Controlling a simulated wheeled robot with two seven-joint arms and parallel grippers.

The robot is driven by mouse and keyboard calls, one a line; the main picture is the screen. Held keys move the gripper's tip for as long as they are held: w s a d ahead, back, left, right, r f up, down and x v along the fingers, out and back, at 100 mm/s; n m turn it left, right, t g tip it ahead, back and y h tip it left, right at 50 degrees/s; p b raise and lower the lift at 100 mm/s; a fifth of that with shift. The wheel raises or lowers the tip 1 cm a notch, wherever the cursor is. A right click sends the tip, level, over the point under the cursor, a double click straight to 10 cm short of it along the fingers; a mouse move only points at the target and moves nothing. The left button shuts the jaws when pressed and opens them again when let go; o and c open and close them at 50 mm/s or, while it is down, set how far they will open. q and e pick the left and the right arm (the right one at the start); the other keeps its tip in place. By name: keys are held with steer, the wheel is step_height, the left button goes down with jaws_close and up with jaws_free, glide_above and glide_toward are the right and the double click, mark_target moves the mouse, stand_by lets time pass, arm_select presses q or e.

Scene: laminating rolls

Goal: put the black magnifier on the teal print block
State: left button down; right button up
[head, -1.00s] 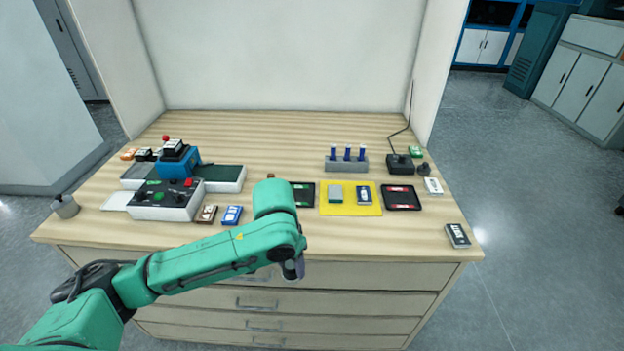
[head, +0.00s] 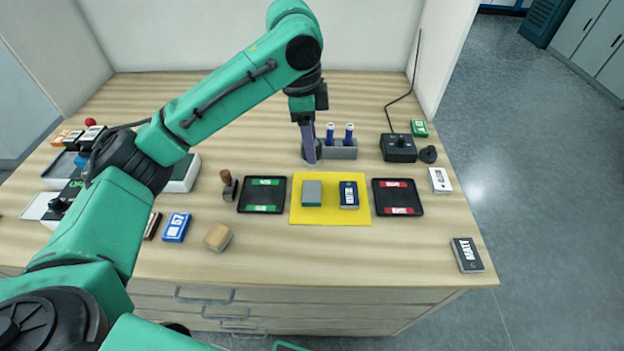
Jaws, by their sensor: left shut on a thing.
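The teal print block (head: 312,194), with a grey top, lies on the yellow mat (head: 331,216), left of a dark blue block. My left gripper (head: 310,155) points down behind the block, in front of the pen rack. It is shut on a small dark thing (head: 318,149) that shows beside its fingers; this appears to be the black magnifier, mostly hidden by the fingers. It is apart from the teal block. My right gripper is not in view.
A black tray with green labels (head: 262,195) lies left of the mat, one with red labels (head: 397,197) right of it. A stamp (head: 229,186) and a wooden block (head: 218,237) stand at left. The pen rack (head: 342,150) is close to my gripper.

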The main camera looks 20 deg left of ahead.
arm_select(q)
steer(key=f, duration=0.7)
steer(key=f+p, duration=0.1)
steer(key=f, duration=0.3)
steer(key=shift+w+f, duration=0.2)
steer(key=shift+w, duration=0.05)
steer(key=shift+c, duration=1)
jaws_free()
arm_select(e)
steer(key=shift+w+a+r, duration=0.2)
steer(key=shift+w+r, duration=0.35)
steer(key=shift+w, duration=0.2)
arm_select(q)
steer(key=r, duration=0.4)
steer(key=a+r+b, duration=0.1)
steer(key=r, duration=0.7)
steer(key=shift+s+a+b, duration=0.1)
steer(key=shift+a+b, duration=0.1)
steer(key=shift+b, duration=0.15)
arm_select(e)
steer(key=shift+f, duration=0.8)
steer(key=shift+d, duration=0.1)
